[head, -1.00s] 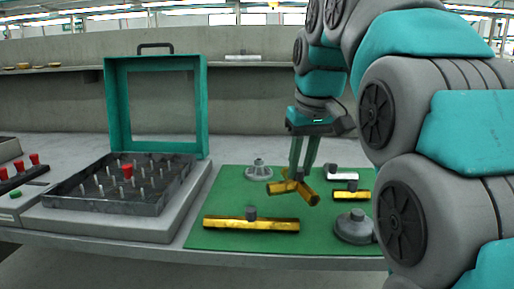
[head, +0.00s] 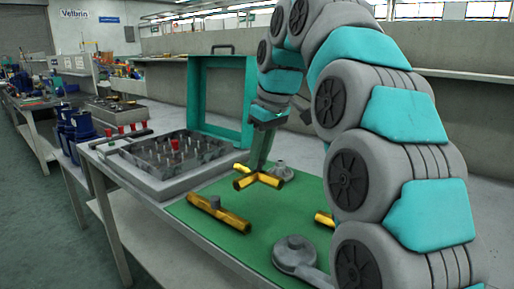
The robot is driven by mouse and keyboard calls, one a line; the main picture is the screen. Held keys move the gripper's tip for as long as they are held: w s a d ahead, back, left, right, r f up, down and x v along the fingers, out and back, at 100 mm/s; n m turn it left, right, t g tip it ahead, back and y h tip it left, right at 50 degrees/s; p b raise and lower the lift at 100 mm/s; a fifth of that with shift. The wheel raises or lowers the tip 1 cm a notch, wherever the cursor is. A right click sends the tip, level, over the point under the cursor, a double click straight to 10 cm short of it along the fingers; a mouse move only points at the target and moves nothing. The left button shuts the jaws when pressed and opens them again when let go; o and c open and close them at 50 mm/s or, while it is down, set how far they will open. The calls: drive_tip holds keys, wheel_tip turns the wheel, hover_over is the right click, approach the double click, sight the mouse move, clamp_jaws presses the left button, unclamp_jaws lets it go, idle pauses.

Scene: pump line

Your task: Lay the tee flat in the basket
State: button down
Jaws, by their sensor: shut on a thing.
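My gripper (head: 256,167) is shut on a brass-yellow tee (head: 264,181) and holds it above the green mat (head: 192,212). The tee's arms spread roughly level below the fingers. The basket (head: 143,166) is a dark grey tray with several upright pins, left of my gripper. A red-topped piece (head: 175,145) stands among its pins. A teal frame (head: 221,141) with a handle stands upright behind the basket.
A long brass pipe piece (head: 231,220) with a grey stub lies on the mat. Grey flanged parts (head: 282,170) and (head: 294,254) stand nearby. Another brass piece (head: 324,219) is partly hidden by my arm. Red-knobbed controls (head: 121,129) are beyond the basket's left.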

sight(259, 171)
drive_tip(key=shift+w+a+f+n, duration=0.1)
drive_tip(key=shift+w+a+n, duration=0.1)
drive_tip(key=shift+a+n, duration=0.1)
drive_tip(key=shift+f+b, duration=0.85)
drive_tip(key=shift+f, duration=2.05)
drive_tip(key=c, duration=0.6)
unclamp_jaws()
